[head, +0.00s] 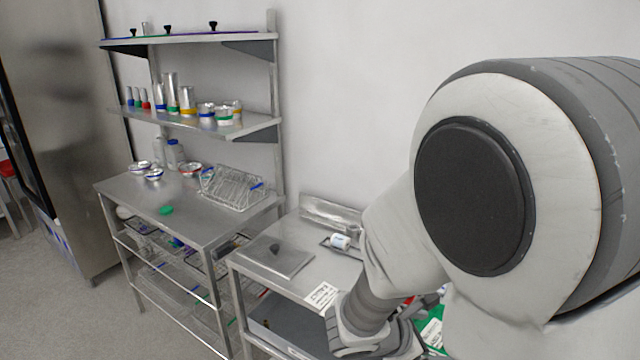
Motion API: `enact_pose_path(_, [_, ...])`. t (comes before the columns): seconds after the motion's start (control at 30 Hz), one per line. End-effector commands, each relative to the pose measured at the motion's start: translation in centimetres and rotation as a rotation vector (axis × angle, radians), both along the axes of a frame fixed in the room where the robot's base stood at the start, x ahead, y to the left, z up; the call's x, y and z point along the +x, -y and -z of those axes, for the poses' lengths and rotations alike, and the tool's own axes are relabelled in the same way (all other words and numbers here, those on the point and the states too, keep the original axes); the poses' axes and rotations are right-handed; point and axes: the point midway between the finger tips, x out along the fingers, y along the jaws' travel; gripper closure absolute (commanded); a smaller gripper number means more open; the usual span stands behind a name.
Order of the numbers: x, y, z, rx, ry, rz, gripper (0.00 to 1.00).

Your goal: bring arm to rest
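My arm fills the right side of the head view, with a large grey and white joint close to the camera. It bends down to a smaller wrist part over the near right table. My gripper's fingers are not visible; they are hidden behind the arm or out of frame. I cannot tell whether anything is held.
A steel table (244,267) with a flat lid (275,257) and a small white container (340,242) stands beside my arm. A steel shelf unit (150,190) holding cans, bowls and a wire rack (232,188) stands left of it. Open floor (60,300) lies at the left.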

Motion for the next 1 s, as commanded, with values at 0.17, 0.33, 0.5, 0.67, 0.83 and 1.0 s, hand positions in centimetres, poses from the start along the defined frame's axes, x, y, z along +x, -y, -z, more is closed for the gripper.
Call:
enact_pose_path(0.17, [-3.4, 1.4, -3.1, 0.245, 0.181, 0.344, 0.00])
enact_pose_path(0.33, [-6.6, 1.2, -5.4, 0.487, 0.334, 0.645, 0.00])
enact_pose_path(0.5, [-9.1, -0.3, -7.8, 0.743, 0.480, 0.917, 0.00])
enact_pose_path(0.67, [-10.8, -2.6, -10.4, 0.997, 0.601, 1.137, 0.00])
enact_pose_path(0.83, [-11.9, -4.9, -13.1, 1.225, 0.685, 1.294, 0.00])
enact_pose_path(1.0, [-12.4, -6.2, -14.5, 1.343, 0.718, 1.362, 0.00])
